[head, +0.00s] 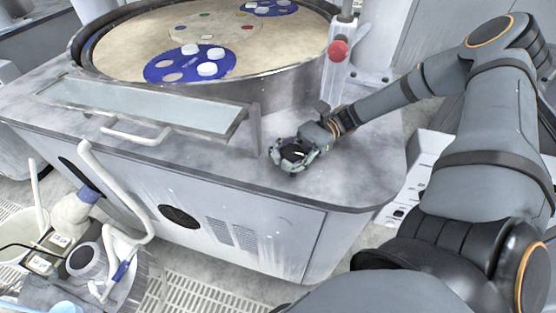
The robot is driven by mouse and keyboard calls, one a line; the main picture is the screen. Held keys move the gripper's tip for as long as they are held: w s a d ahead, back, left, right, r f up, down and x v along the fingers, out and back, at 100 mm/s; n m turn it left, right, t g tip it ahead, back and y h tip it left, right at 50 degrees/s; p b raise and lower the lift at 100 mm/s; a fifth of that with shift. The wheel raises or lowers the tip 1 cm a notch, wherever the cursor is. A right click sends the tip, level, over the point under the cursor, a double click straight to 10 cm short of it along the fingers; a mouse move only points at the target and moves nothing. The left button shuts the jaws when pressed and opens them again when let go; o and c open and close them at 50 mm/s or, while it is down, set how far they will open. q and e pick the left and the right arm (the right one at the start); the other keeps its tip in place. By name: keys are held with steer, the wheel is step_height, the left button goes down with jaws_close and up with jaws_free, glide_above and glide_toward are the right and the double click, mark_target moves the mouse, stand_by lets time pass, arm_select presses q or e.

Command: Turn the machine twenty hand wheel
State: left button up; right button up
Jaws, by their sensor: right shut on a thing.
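The machine is a grey cabinet (230,180) with a large round polishing platen (150,45) sunk in its top. My right gripper (285,158) is at the machine's front right top, near the edge of the deck. Its fingers are closed around a small dark part that looks like the hand wheel. The gripper covers most of that part, so its shape and angle cannot be told. My left gripper is not in view.
A red knob (337,50) on a pale post stands behind my right forearm. A clear hinged guard (150,107) with a white handle (135,131) lies along the front. Bottles and a bucket (22,232) stand at lower left.

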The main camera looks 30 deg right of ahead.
steer(key=shift+w+r, duration=0.1)
steer(key=shift+r, duration=0.1)
stand_by(0.5)
steer(key=o, duration=1.3)
steer(key=shift+d+f, duration=0.15)
